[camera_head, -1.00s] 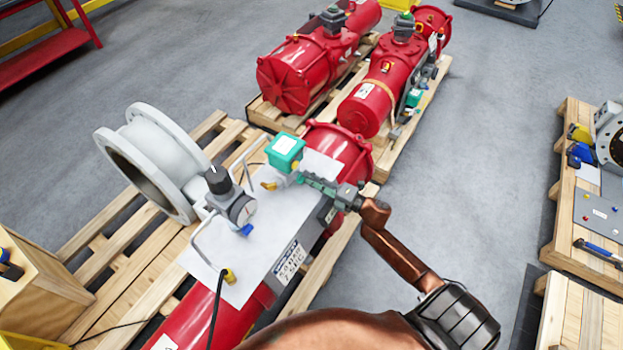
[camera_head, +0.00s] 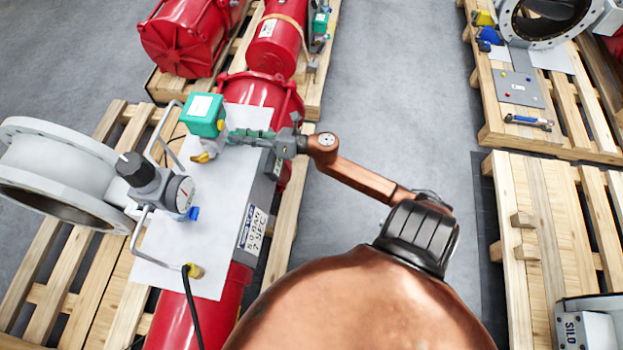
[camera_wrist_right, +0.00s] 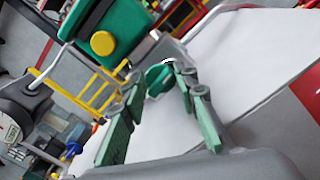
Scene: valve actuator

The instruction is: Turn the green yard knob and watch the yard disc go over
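The green knob (camera_wrist_right: 160,78) shows in the right wrist view, low on the fitting beside the green box with a yellow round cap (camera_wrist_right: 102,43). My right gripper (camera_wrist_right: 160,86) is open, its two green fingers spread on either side of the knob; I cannot tell whether they touch it. In the head view the right gripper (camera_head: 236,136) reaches from the right to the green box (camera_head: 203,115), and the knob cannot be made out there. A grey flanged valve body (camera_head: 95,165) lies at left with a dark opening; I cannot make out its disc clearly. My left gripper is out of view.
A black-knobbed regulator with gauge (camera_head: 180,194) and bent tubes stands on the white plate (camera_head: 165,245) near the box. Red actuators (camera_head: 190,38) lie behind. Pallets with a valve and tools (camera_head: 500,110) stand at right. Grey floor (camera_head: 400,90) between is clear.

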